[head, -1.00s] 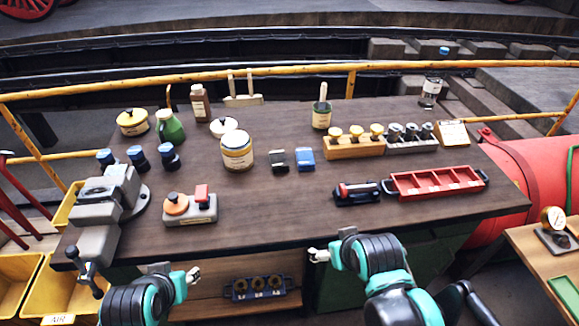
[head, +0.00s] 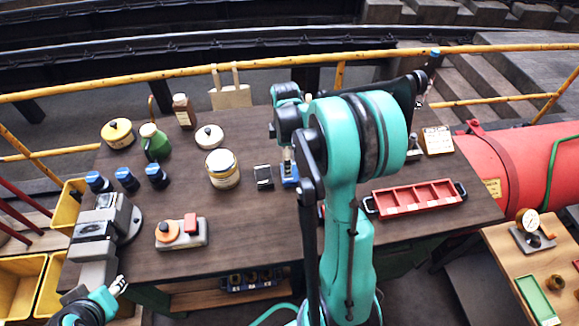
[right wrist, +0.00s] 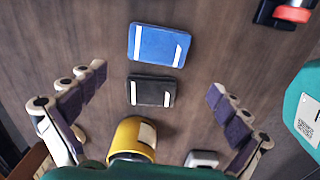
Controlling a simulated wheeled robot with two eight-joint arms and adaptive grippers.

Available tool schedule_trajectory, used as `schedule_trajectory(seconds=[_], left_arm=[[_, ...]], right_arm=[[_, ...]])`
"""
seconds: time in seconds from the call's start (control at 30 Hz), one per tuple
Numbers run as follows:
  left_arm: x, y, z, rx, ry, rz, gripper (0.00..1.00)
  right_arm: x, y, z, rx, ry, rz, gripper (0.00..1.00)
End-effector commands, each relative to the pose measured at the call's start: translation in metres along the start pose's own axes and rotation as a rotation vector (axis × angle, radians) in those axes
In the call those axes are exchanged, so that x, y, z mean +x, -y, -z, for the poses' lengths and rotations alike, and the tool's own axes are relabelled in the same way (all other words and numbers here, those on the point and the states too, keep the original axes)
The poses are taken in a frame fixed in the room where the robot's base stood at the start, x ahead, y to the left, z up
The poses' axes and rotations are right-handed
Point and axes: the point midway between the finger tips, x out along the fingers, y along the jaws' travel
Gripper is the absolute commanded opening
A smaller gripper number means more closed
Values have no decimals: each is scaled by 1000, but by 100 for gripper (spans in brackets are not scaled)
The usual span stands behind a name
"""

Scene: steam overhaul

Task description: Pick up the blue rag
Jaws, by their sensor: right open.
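The blue rag (right wrist: 159,45) is a flat rectangular pad with white stripes near its ends. It lies on the workbench (head: 255,240), and in the head view the rag (head: 289,180) is partly hidden by my right arm. A similar black pad (right wrist: 152,91) lies beside it. My right gripper (right wrist: 155,104) is open and empty above the bench; the black pad shows between its fingers and the blue rag shows beyond the fingertips. In the head view my right gripper (head: 287,155) is over the rag. My left gripper (head: 118,287) is at the bench's front left; its jaws are unclear.
A red tray (head: 418,198) lies to the right. The front middle of the bench is clear.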

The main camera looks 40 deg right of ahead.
Motion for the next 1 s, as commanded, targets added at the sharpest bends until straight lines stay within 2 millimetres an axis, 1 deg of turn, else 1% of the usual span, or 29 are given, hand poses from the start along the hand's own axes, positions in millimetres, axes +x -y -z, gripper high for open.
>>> schedule_trajectory(seconds=[0.03,0.1,0.17,0.3,0.47,0.7,0.73,0.8,0.97,1.0], left_arm=[[-4,0,3,0,0,0,40],[-4,0,3,0,0,0,40],[-3,0,2,0,0,0,40],[2,0,-1,0,0,0,40],[5,0,-4,0,0,0,40],[15,0,-11,0,0,0,40],[16,0,-11,0,0,0,40],[16,0,-11,0,0,0,40],[15,0,-11,0,0,0,40],[15,0,-11,0,0,0,40]], right_arm=[[0,-3,-4,-13,1,9,100],[4,-5,-6,-29,2,17,100],[10,-6,-7,-36,3,21,100],[27,-5,-7,-38,3,22,100],[41,-6,-7,-37,3,21,100],[77,-7,-8,-37,3,20,100],[80,-7,-8,-37,3,20,100],[83,-7,-8,-37,3,20,100],[82,-7,-8,-37,3,20,100],[82,-7,-8,-37,3,20,95]])
